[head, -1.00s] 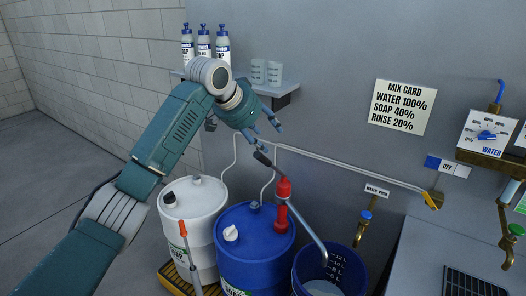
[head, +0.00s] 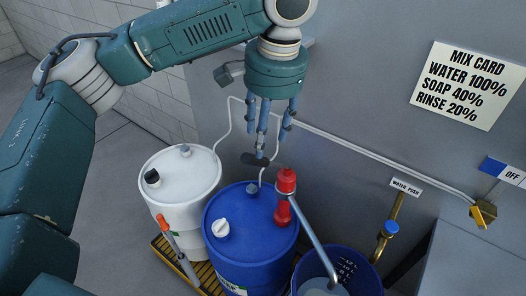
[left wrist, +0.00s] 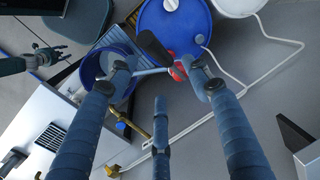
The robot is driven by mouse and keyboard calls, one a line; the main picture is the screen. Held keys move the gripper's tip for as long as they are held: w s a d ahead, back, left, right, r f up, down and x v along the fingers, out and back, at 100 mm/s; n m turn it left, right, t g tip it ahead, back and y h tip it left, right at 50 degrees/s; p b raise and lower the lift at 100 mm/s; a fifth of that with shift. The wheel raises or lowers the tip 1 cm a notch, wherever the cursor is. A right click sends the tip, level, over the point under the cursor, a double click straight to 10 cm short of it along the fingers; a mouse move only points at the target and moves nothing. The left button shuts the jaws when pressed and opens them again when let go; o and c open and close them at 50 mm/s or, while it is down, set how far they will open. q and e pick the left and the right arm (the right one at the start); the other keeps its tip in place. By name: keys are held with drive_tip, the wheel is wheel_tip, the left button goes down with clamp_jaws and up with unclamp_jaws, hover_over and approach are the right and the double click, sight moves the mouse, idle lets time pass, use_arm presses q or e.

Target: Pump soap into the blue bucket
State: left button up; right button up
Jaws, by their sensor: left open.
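The blue bucket (head: 368,279) stands at the lower right, with pale liquid and level marks inside; it also shows in the left wrist view (left wrist: 88,66). Left of it stands a blue drum (head: 240,265) with a red pump (head: 285,182) on top. The pump's metal spout slants down into the bucket. Its dark lever grip (head: 256,160) points left. My left gripper (head: 265,140) is open, pointing down just above the grip. In the left wrist view the grip (left wrist: 153,50) lies between the spread fingers, with contact unclear. My right gripper (left wrist: 48,55) shows small at the left of that view.
A white drum (head: 175,205) stands left of the blue one, over a yellow grating (head: 160,247). White hoses and a pipe run along the grey wall. A mix card (head: 468,85), a water push valve (head: 391,229) and an off lever (head: 505,172) are at the right.

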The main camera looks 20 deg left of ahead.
sight(261, 163)
use_arm(q)
drive_tip(key=f, duration=0.2)
drive_tip(key=f+p, duration=0.1)
drive_tip(key=f, duration=0.2)
drive_tip(key=a+f+p, duration=0.1)
drive_tip(key=f, duration=0.1)
drive_tip(key=shift+w+f, duration=0.15)
drive_tip(key=shift+f, duration=0.05)
drive_tip(key=shift+w+f, duration=0.1)
drive_tip(key=shift+f, duration=0.75)
drive_tip(key=shift+f+p, duration=0.15)
drive_tip(key=shift+p, duration=0.15)
drive_tip(key=shift+f, duration=0.1)
drive_tip(key=c, duration=0.8)
clamp_jaws()
use_arm(e)
drive_tip(key=s+r, duration=0.2)
drive_tip(key=shift+s+d+r, duration=0.15)
drive_tip(key=shift+d+r, duration=0.05)
drive_tip(key=shift+r, duration=0.15)
